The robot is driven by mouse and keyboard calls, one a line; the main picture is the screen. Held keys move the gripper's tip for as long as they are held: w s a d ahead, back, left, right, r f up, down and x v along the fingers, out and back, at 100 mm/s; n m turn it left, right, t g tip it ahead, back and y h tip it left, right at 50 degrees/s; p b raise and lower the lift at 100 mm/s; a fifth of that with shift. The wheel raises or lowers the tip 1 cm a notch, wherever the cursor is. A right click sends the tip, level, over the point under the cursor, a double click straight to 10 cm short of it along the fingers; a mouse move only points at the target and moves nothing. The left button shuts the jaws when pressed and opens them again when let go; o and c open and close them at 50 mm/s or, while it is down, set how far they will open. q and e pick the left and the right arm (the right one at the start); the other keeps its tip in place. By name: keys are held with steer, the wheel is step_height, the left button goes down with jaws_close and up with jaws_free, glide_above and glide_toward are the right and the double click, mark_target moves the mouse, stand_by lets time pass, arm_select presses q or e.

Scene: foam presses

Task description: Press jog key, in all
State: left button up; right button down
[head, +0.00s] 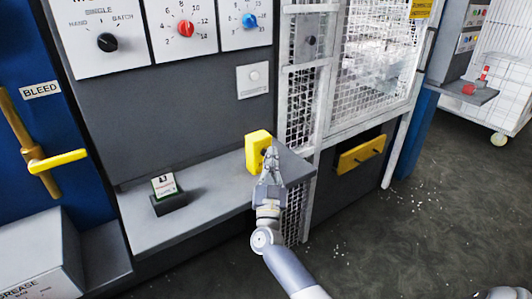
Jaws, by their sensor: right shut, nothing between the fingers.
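A yellow box (257,144) stands on the right end of the grey shelf (215,208); a dark spot shows on its face. My right gripper (271,154) is shut and empty, its fingertips at the right side of this box. I cannot tell whether they touch it, and they hide part of it. No readable label marks a jog key. A white plate with a round pale button (253,76) is on the panel above. My left gripper is not in view.
A small sign stand (167,193) is on the shelf. Above are a black selector knob (107,42), a red dial (186,29) and a blue dial (249,21). A mesh guard (375,62) stands right of the shelf. A yellow lever (55,161) is at left.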

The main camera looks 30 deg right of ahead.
steer(key=shift+s+a+r+p, duration=0.1)
steer(key=shift+s+r+p, duration=0.2)
steer(key=shift+p, duration=0.25)
steer(key=s, duration=0.1)
steer(key=s+p, duration=0.2)
steer(key=s, duration=0.1)
steer(key=shift+d+f, duration=0.25)
steer(key=shift+f, duration=0.05)
steer(key=shift+s+f, duration=0.1)
